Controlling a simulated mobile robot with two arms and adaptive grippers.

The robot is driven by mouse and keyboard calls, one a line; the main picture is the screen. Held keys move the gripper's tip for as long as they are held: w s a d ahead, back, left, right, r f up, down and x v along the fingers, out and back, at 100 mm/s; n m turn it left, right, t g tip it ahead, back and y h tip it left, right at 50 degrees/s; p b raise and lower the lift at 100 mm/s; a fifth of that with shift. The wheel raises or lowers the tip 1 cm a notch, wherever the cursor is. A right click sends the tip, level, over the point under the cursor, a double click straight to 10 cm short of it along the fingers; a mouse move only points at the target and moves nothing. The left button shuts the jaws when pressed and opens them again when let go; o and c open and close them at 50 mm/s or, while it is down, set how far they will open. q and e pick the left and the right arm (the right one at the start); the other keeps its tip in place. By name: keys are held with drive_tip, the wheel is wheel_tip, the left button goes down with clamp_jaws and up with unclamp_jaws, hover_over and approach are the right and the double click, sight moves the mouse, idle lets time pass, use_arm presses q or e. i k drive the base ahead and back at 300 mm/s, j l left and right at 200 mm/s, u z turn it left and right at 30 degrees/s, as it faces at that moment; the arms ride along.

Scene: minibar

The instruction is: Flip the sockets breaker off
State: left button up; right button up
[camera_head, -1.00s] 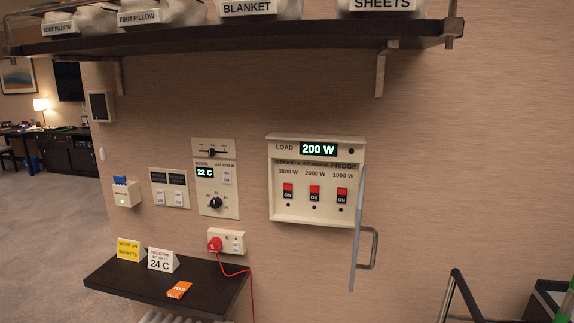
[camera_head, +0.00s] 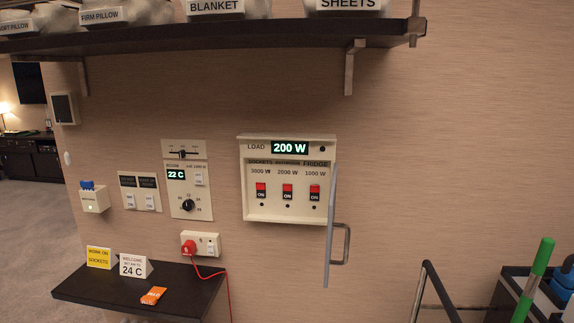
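The breaker panel (camera_head: 288,210) is on the wall, with its door (camera_head: 330,225) swung open at the right edge, a grey handle on it. Its display (camera_head: 290,148) reads LOAD 200 W. The sockets breaker (camera_head: 261,191) is the left of three red-and-black switches, marked 3000 W and reading ON. The middle breaker (camera_head: 287,192), 2000 W, and the fridge breaker (camera_head: 314,193), 1000 W, also read ON. Neither of my grippers shows in the head view.
A dark shelf (camera_head: 215,40) with labelled bedding bags juts out above the panel. A small dark ledge (camera_head: 190,295) with signs and an orange card is below left. A wall socket (camera_head: 207,241) holds a red plug. A cart frame (camera_head: 425,285) and dark bin stand at lower right.

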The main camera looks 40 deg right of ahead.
sight(260, 188)
drive_tip(key=z, duration=1.25)
